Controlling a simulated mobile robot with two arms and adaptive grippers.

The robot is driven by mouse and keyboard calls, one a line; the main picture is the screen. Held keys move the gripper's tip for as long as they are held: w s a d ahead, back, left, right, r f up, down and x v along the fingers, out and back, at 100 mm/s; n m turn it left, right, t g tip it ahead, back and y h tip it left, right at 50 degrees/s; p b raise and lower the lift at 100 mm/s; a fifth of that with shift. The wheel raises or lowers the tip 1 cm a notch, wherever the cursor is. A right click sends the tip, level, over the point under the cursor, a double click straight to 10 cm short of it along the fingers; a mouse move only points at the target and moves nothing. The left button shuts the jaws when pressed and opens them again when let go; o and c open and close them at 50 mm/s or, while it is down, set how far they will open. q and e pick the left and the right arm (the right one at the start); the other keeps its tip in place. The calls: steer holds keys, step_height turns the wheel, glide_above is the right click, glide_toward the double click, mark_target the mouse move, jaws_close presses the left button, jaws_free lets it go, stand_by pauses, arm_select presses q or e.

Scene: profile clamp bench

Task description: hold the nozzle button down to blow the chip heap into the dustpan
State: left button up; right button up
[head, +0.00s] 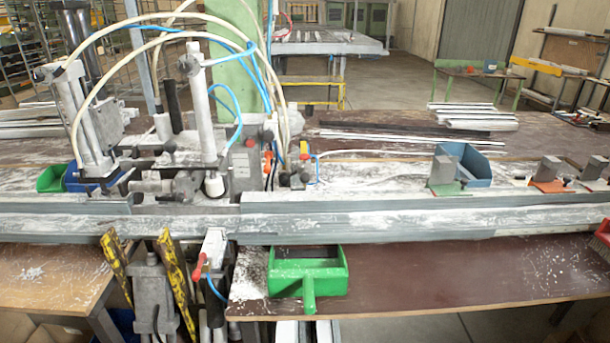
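A green dustpan (335,283) lies on the dark brown lower table, its handle towards the front edge. A patch of white chips (248,274) is spread on the table just left of it, near the left corner. A pale fitting (213,247) with a red lever-like part (199,266) and a blue hose stands left of the chips, below the grey profile. It may be the nozzle; I cannot make out a separate button. Neither of my grippers shows in the head view.
A long grey profile rail (400,220) crosses the bench behind the dustpan. Yellow-and-black striped bars (178,280) stand at the front left. A red brush (602,240) is at the right edge. The lower table (450,275) right of the dustpan is largely clear.

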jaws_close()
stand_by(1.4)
